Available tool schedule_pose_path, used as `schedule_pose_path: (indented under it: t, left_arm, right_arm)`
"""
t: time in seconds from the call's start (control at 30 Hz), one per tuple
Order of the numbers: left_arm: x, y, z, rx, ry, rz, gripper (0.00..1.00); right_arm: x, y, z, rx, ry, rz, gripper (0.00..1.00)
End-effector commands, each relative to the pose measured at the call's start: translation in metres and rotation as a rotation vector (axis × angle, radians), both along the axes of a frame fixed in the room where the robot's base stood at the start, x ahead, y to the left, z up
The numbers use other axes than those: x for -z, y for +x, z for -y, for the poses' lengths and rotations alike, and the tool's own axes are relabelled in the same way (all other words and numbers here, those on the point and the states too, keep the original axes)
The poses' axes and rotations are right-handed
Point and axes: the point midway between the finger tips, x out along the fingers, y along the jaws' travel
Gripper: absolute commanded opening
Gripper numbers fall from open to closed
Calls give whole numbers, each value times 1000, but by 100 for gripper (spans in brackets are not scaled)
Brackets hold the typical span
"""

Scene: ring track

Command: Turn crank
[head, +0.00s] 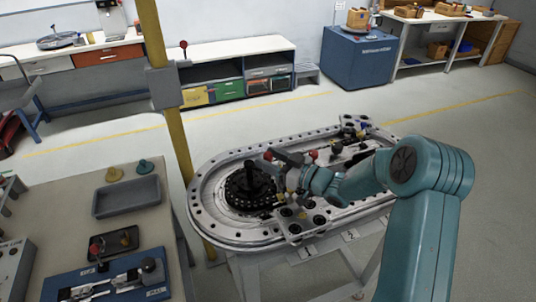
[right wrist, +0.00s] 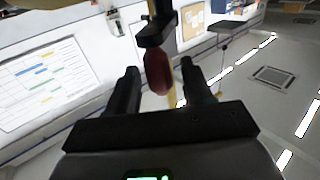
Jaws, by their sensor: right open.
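The crank's red handle (right wrist: 157,72) hangs from a black crank arm (right wrist: 153,33) in the right wrist view. My right gripper (right wrist: 160,72) is open, with one dark finger on each side of the handle; I cannot tell whether either finger touches it. In the head view, my right gripper (head: 274,170) is over the oval ring track (head: 215,168), just right of the black toothed hub (head: 247,192). A small red spot shows by its fingertips, and the gripper and wrist hide part of the track there. My left gripper is not in view.
A yellow post (head: 172,110) stands behind the track's left end. A side table (head: 150,225) with a grey tray (head: 126,196) and a blue fixture (head: 110,285) is at the left. A blue cabinet (head: 357,62) stands far back. The floor right of the track is open.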

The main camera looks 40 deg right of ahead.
Motion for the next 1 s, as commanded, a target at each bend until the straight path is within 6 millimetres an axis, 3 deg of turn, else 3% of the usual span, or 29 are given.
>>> schedule_pose_path:
  t: [0.37, 0.53, 1.0]
  left_arm:
    - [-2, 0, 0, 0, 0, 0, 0]
    - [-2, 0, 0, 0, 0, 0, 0]
    - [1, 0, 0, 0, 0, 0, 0]
  right_arm:
    - [0, 9, -3, 0, 0, 0, 51]
    - [0, 9, -3, 0, 0, 0, 0]
    - [1, 6, -5, -18, 1, 1, 0]
